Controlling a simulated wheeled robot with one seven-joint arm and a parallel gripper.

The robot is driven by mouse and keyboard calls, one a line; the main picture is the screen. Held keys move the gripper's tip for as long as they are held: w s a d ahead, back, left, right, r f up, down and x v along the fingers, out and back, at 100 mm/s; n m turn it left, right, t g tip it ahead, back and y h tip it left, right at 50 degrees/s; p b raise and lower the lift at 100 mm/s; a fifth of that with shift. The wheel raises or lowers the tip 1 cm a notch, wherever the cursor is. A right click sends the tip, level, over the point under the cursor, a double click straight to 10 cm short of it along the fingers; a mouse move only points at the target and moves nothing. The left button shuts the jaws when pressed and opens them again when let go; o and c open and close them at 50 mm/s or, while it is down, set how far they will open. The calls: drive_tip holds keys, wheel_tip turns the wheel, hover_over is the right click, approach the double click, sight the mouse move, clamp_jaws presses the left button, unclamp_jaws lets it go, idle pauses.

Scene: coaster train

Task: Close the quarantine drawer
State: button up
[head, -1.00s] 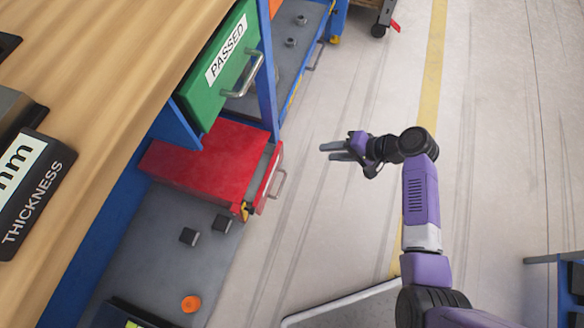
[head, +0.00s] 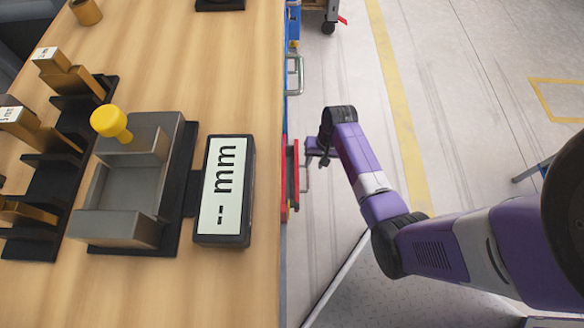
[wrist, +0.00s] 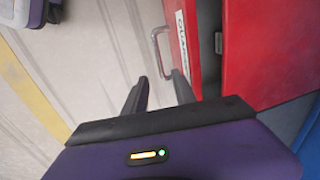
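The red quarantine drawer (wrist: 187,55) shows in the wrist view with a white label, partly readable as "QUAR", and a grey bar handle (wrist: 155,48) on its front. A dark gap separates its front from the red cabinet (wrist: 265,45), so it stands partly open. In the head view only a thin red strip of the drawer (head: 291,175) shows past the bench edge. My gripper (wrist: 157,82) is open and empty, its fingertips close to the handle and drawer front; I cannot tell whether they touch. In the head view my gripper (head: 308,152) is beside the drawer, partly hidden.
The wooden bench (head: 235,60) fills the left of the head view and hides most of the drawer unit. A thickness gauge display (head: 222,190) and block racks stand on it. A wheeled cart (head: 328,15) is at the far end. Open floor lies to the right.

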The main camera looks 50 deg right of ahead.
sight(308, 175)
drive_tip(key=f+b, duration=0.1)
drive_tip(key=f, duration=0.1)
drive_tip(key=f+b, duration=0.1)
drive_tip(key=f, duration=0.2)
drive_tip(key=w+a+f+b, duration=0.1)
drive_tip(key=f, duration=0.1)
drive_tip(key=shift+f, duration=0.3)
clamp_jaws()
idle(1.2)
